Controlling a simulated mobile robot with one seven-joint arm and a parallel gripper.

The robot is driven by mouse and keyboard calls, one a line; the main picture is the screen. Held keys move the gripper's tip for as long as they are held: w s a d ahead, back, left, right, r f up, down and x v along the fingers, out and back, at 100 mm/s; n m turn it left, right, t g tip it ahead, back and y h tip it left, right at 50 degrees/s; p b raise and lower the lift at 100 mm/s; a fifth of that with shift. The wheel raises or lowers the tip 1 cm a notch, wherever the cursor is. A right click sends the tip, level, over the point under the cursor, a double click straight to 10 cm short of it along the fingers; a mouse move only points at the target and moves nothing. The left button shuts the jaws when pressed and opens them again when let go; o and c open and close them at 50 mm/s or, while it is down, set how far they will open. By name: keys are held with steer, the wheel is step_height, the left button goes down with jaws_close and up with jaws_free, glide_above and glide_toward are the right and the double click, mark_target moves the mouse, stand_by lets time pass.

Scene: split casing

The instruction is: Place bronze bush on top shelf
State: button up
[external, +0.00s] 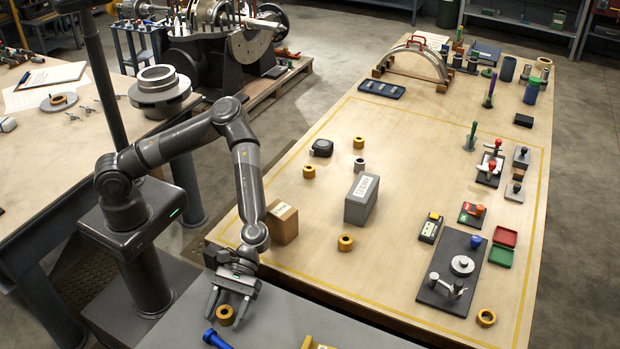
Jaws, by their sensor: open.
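A bronze bush (225,316), a short ring, rests on the grey surface (285,312) at the bottom of the view. My gripper (227,307) points down there with its fingers apart, one on each side of this bush; I cannot tell whether they touch it. Other bronze bushes stand on the wooden table: one near the front middle (345,243), one at left (309,171), one farther back (359,142) and one at the front right (486,318). Grey shelving (520,20) shows at the back; its top is cut off.
A blue bolt-like part (216,339) lies close to my gripper. A cardboard box (282,222) and a grey labelled box (361,199) stand on the wooden table (400,290). A dark plate with fittings (436,286) lies at right. The table's middle is mostly clear.

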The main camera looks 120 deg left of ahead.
mark_target(227, 307)
steer(key=shift+r, duration=0.1)
steer(key=shift+a+r, duration=0.15)
steer(key=shift+a, duration=0.1)
steer(key=v, duration=0.5)
step_height(227, 307, up, 7)
steer(key=shift+d, duration=0.25)
steer(key=shift+d, duration=0.1)
